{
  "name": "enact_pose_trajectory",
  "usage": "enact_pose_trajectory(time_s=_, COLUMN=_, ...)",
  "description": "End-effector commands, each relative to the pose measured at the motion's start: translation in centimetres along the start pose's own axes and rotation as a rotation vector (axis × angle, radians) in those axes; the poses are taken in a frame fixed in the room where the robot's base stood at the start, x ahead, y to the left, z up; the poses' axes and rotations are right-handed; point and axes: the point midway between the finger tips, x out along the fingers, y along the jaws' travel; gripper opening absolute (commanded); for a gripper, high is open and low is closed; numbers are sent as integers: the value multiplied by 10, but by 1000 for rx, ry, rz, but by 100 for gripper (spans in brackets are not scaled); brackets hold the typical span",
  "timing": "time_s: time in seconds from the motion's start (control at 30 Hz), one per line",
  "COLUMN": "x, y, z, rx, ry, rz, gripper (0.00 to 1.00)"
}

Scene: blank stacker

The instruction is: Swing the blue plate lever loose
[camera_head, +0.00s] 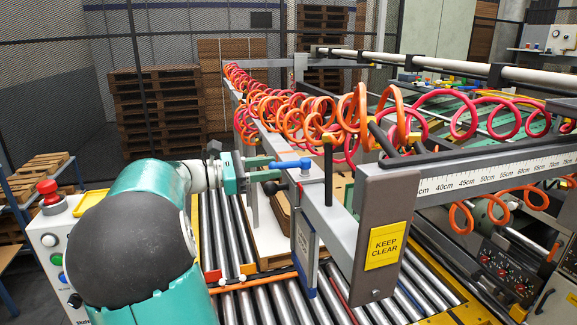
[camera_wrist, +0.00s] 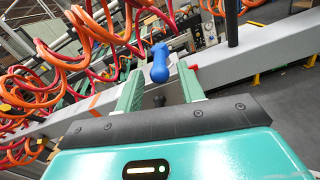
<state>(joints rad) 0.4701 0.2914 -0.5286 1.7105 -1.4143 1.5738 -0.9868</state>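The blue lever (camera_head: 292,165) is mounted on the grey beam, beside a dark upright post. It has a rounded blue body and also shows in the wrist view (camera_wrist: 160,62). My gripper (camera_head: 276,167) reaches in from the left, with its green fingertips close to the lever. In the wrist view my gripper (camera_wrist: 160,72) has its two fingers apart, with the lever between or just beyond the tips. I see no clear contact. The plate that the lever holds is not clearly identifiable.
Orange and red coiled hoses (camera_head: 300,115) hang along the beam behind the lever. A grey post with a yellow KEEP CLEAR sign (camera_head: 384,245) stands at right. A roller conveyor (camera_head: 270,303) runs below. A control box (camera_head: 55,240) with a red button stands at left.

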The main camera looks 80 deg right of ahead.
Motion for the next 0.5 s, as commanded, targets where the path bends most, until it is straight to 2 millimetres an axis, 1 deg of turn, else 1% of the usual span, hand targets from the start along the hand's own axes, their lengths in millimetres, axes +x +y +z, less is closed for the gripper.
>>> enact_pose_trajectory(time_s=0.03, x=11, y=-1, z=0, rx=0, ry=0, rz=-4, gripper=39)
enact_pose_trajectory(time_s=0.1, x=23, y=0, z=0, rx=0, ry=1, rz=-3, gripper=39)
enact_pose_trajectory(time_s=0.23, x=42, y=0, z=0, rx=0, ry=1, rz=-1, gripper=39)
enact_pose_trajectory(time_s=0.33, x=51, y=0, z=0, rx=1, ry=1, rz=-1, gripper=39)
enact_pose_trajectory(time_s=0.5, x=56, y=0, z=-1, rx=1, ry=2, rz=1, gripper=39)
